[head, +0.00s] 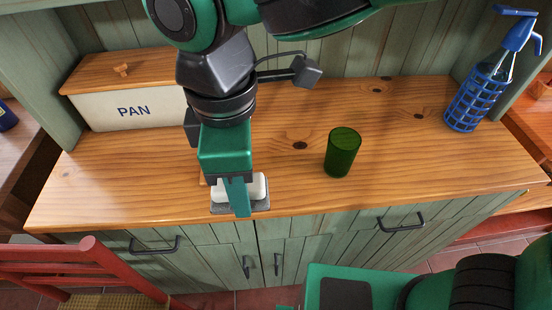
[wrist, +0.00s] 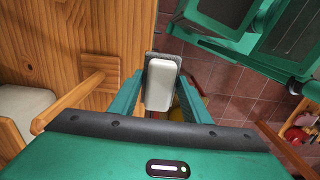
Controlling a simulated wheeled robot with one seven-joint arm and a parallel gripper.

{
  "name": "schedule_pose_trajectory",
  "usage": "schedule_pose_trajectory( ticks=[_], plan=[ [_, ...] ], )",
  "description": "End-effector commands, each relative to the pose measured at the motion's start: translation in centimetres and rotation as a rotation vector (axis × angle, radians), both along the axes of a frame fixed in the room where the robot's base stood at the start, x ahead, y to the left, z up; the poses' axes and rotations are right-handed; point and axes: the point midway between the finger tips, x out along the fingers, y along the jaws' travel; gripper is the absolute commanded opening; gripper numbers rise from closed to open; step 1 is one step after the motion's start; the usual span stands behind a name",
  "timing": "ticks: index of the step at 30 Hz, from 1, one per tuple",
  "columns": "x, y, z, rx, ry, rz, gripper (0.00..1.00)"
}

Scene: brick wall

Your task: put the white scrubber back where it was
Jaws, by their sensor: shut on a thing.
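The white scrubber (head: 257,187) is a white block with a grey pad under it. It is near the front edge of the wooden counter, left of centre in the head view. My gripper (head: 239,197) points down and is shut on it, with one green finger in front of the white body. In the wrist view the scrubber (wrist: 160,82) sits between the two green fingers, its grey pad partly hidden behind it. I cannot tell whether the pad touches the counter.
A cream PAN box (head: 135,110) with a wooden lid stands at the back left. A green glass (head: 342,153) stands right of my gripper. A blue spray bottle (head: 478,95) stands at the far right. A red chair (head: 85,265) is in front.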

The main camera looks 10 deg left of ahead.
Motion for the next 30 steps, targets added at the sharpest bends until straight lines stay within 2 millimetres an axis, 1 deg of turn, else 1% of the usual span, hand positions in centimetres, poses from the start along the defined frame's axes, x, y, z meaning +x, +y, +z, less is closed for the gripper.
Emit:
schedule_pose_trajectory(
  ticks=[8,11,14,24,27,30],
  plan=[
    [-0.1,0.1,0.0,0.000,0.000,0.003,0.22],
    [0.5,0.0,-0.4,-0.001,0.001,0.002,0.22],
    [1.9,-0.5,-1.3,-0.002,0.001,0.000,0.22],
    [8.2,-2.5,-5.3,-0.002,0.001,0.000,0.22],
    [9.7,-2.9,-6.2,-0.001,0.001,0.000,0.22],
    [10.6,-3.2,-6.7,-0.001,0.001,0.003,0.22]
  ],
)
